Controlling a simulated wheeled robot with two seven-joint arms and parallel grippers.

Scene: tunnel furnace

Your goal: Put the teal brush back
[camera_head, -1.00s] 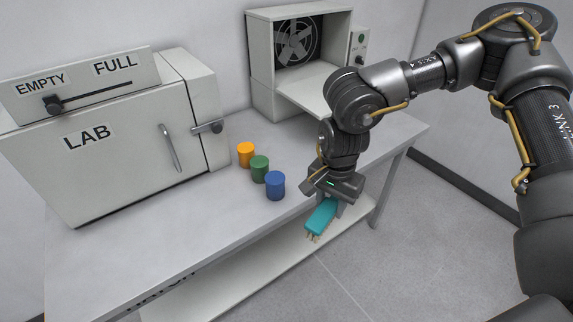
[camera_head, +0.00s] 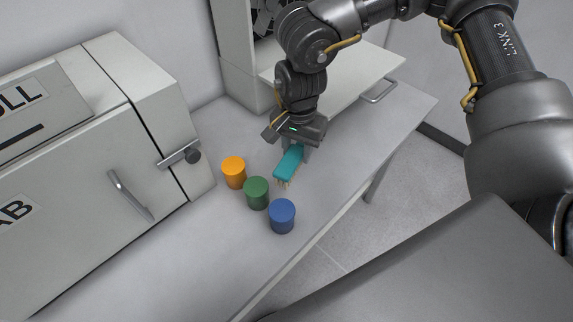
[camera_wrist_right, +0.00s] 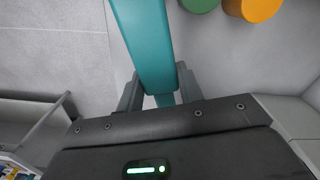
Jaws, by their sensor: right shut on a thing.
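The teal brush (camera_head: 289,163) is held in my right gripper (camera_head: 294,147), bristles at its near end pointing down. In the head view it is over the table, just right of the green cup; I cannot tell whether it touches the table top. In the right wrist view the teal brush (camera_wrist_right: 147,45) runs between the fingers of my right gripper (camera_wrist_right: 158,90), which is shut on it. Its bristles do not show there. My left gripper is not in view.
An orange cup (camera_head: 233,172), a green cup (camera_head: 256,193) and a blue cup (camera_head: 282,216) stand in a slanting row on the table (camera_head: 215,240). A grey furnace cabinet (camera_head: 90,180) with a handle fills the left.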

